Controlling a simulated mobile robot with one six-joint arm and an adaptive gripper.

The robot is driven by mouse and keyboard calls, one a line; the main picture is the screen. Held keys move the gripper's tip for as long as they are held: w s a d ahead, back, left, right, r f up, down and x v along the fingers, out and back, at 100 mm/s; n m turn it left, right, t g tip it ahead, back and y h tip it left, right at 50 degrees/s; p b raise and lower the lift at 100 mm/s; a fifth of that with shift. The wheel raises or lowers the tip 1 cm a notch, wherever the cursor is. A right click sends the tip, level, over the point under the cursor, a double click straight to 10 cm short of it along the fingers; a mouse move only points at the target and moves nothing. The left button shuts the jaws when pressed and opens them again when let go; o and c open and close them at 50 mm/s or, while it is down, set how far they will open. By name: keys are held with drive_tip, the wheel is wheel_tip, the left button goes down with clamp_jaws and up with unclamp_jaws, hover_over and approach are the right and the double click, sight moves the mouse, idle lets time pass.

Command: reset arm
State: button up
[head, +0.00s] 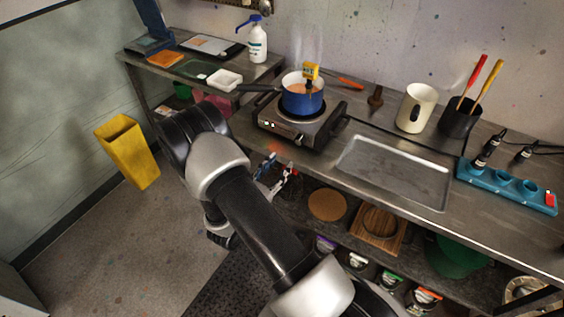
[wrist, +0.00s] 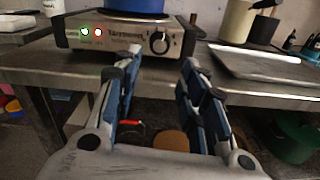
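My gripper (head: 279,164) is in front of the bench's front edge, below the hot plate, with my arm reaching up from the bottom of the head view. In the wrist view my gripper (wrist: 155,72) has its two blue-padded fingers spread apart with nothing between them. The fingers point toward the hot plate (wrist: 140,36) and the bench edge. The fingers are small in the head view and partly beside my arm links.
A blue pot (head: 301,102) with a yellow-topped device steams on the hot plate. A lower shelf holds a wooden board (head: 378,230). A yellow bin (head: 128,152) is left.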

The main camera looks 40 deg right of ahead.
idle(0.5)
drive_tip(key=s+r+m+g+y, duration=0.4)
drive_tip(key=s+r+m+g, duration=0.6)
drive_tip(key=s+r+m, duration=0.6)
drive_tip(key=s+a+r+m+t+y, duration=0.2)
drive_tip(key=a+y, duration=0.4)
drive_tip(key=a, duration=0.4)
drive_tip(key=s+a+r+m+t+y, duration=0.3)
drive_tip(key=s+a+r+t+y, duration=0.2)
drive_tip(key=a, duration=0.5)
drive_tip(key=shift+a+r+t+y, duration=0.25)
drive_tip(key=shift+r+t+y, duration=0.2)
drive_tip(key=shift+y, duration=0.35)
idle(3.1)
